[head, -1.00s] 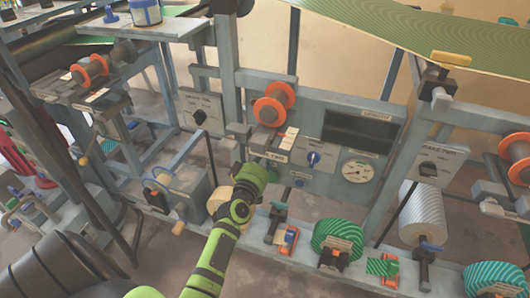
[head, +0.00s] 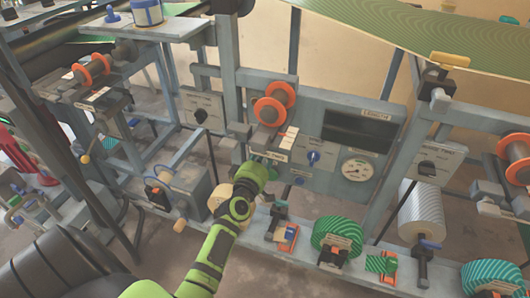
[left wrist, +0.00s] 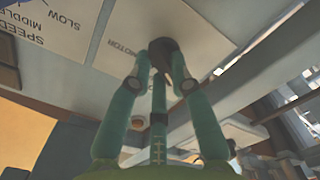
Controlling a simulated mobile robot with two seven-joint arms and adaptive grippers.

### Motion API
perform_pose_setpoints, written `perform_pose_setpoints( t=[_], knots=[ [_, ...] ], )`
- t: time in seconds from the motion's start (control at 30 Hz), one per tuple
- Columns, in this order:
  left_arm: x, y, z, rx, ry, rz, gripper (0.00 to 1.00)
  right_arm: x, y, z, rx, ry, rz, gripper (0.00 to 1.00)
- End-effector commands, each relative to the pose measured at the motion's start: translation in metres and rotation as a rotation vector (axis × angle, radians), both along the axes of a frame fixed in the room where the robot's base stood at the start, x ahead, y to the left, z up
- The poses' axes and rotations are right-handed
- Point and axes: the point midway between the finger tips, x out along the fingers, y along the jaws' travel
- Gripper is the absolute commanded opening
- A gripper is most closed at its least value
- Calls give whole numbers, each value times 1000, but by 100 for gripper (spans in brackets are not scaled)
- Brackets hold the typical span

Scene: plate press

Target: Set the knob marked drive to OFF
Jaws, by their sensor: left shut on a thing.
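My left gripper (head: 266,163) is at the front of the grey control panel (head: 385,98), below the orange-flanged roller. In the left wrist view, its green fingers (left wrist: 161,70) are shut on a dark round knob (left wrist: 163,48), beside a pale plate that seems to read MOTOR. In the head view my gripper hides this knob. I cannot read the word drive on any label, nor tell the knob's setting. A blue knob (head: 314,158) on a white plate sits to the right of my gripper. My right gripper is not seen.
A round gauge (head: 357,169) is right of the blue knob. A dark knob (head: 427,167) sits on a box further right. Green rolls (head: 338,236) and orange-based clamps stand on the lower rail. A plate with SPEED, MIDDLE and SLOW (left wrist: 45,25) shows in the left wrist view.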

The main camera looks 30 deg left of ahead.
Motion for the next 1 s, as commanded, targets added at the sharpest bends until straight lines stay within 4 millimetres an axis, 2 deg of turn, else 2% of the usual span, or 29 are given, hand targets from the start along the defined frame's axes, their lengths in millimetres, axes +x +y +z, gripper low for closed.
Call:
perform_pose_setpoints(
  t=[0.23,0.27,0.3,0.7,0.87,1.0],
  knots=[
    [0,1,2,-6,-5,2,0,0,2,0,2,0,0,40],
    [0,1,2,-6,-5,3,33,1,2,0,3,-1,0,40],
    [0,1,1,-6,-5,2,45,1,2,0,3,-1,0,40],
    [-4,-1,0,-3,-1,0,45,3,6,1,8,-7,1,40],
    [-27,-7,-1,-3,1,1,45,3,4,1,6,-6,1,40],
    [-58,-14,-1,-4,2,1,45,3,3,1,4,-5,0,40]
  ],
)
